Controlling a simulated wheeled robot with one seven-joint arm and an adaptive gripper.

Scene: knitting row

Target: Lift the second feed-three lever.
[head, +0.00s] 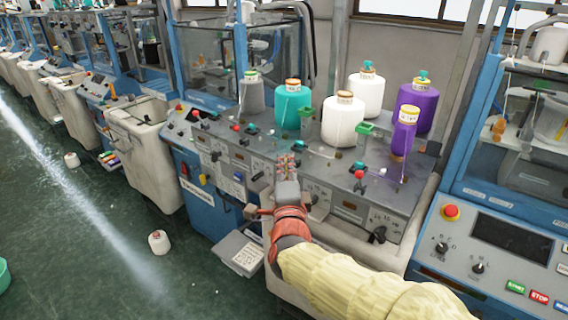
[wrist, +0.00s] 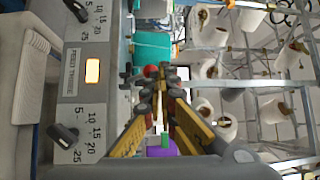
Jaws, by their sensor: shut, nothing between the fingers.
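In the wrist view a front panel marked "FEED THREE" (wrist: 72,72) shows a lit amber window between two black dials. A red lever knob (wrist: 151,71) stands just past my fingertips, among dark lever parts. My gripper (wrist: 160,84) has its fingers drawn together, with nothing between them. I cannot tell whether the tips touch the lever. In the head view my gripper (head: 285,156) is over the front edge of the grey machine top (head: 320,168), and it hides what lies directly behind it. Another red lever knob (head: 360,174) is to its right.
Yarn cones stand behind on the machine top: teal (head: 292,108), white (head: 343,121) and purple (head: 404,132). A blue machine with a red button (head: 451,211) is at the right. The green floor (head: 95,240) at left is mostly clear.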

